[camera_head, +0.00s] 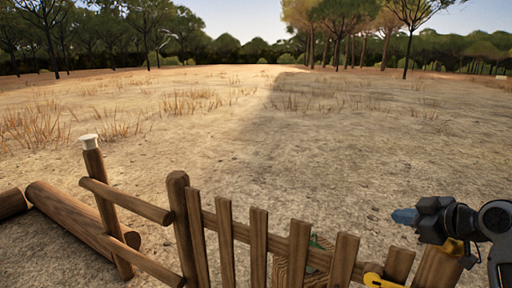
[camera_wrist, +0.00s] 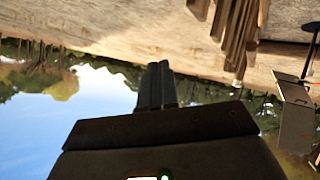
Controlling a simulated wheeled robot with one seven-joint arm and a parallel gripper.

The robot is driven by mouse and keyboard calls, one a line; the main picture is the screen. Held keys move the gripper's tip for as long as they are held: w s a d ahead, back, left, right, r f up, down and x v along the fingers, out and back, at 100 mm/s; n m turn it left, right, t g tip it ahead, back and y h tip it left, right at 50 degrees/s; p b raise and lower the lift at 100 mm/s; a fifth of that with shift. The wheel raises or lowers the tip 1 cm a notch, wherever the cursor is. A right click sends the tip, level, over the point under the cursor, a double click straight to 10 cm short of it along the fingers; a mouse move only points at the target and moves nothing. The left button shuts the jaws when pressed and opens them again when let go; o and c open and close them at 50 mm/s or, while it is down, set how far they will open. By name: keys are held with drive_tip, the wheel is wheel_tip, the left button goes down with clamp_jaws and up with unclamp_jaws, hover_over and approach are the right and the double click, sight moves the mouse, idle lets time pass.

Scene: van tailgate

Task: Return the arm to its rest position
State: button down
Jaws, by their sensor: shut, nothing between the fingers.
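The wrist view is upside down, with ground at the top and sky at the lower left.
A post with a pale cap (camera_head: 90,141) and rails stand at the left, near lying logs (camera_head: 75,215). A yellow object (camera_head: 380,281) is low by the fence. A grey box (camera_wrist: 296,120) shows in the wrist view. Open dry ground lies beyond the fence.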

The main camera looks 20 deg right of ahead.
drive_tip(key=s+a+f+m+t, duration=0.1)
drive_tip(key=a+f+m, duration=0.1)
drive_tip(key=a+f, duration=0.35)
drive_tip(key=a+f+m, duration=0.2)
drive_tip(key=a, duration=0.7)
drive_tip(key=s+a+f+m+h, duration=0.1)
drive_tip(key=s+a+f, duration=0.1)
drive_tip(key=s+a, duration=0.3)
drive_tip(key=s+a+f+m, duration=0.1)
drive_tip(key=s+a+f, duration=0.2)
drive_tip(key=s+a, duration=0.15)
drive_tip(key=s+a+r, duration=0.2)
drive_tip(key=s, duration=0.6)
drive_tip(key=s+a+r+n+t+y, duration=0.1)
drive_tip(key=s+a+r, duration=0.1)
drive_tip(key=s, duration=0.6)
drive_tip(key=s+a+r+t, duration=0.1)
drive_tip(key=s+a+r, duration=0.1)
drive_tip(key=s, duration=0.6)
drive_tip(key=shift+a+r+n+y, duration=0.2)
drive_tip(key=shift+r+n+y, duration=0.2)
drive_tip(key=shift+r, duration=0.35)
drive_tip(key=shift+s, duration=0.1)
